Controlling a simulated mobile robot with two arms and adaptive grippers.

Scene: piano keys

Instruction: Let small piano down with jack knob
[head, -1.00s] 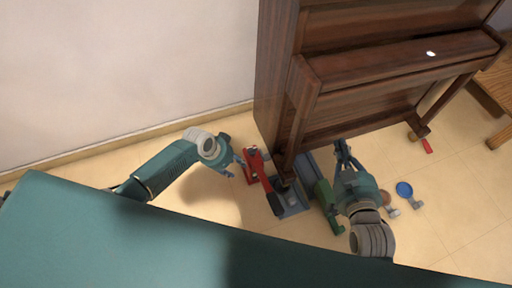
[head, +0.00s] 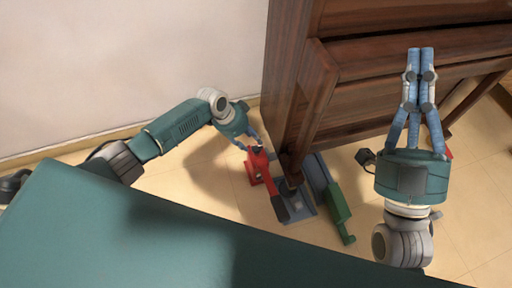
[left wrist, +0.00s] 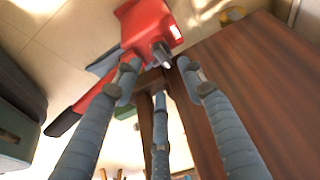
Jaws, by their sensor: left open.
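The small piano (head: 340,65) is dark brown and stands by the wall. Beside its near left leg (head: 294,160) is a red jack (head: 258,165) with a black-ended handle (head: 280,208). My left gripper (head: 256,143) is open at the jack's far end. In the left wrist view, the jack (left wrist: 143,22) has a small grey knob (left wrist: 164,54) on its end. The open fingers (left wrist: 158,75) sit around the knob's area; contact cannot be told. My right gripper (head: 420,52) is raised in front of the piano, fingers side by side, empty.
A green piece (head: 338,208) stands on the floor right of the leg, beside a grey-blue base plate (head: 300,212). A teal surface (head: 130,235) fills the lower left. The wall (head: 120,70) is close behind my left arm.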

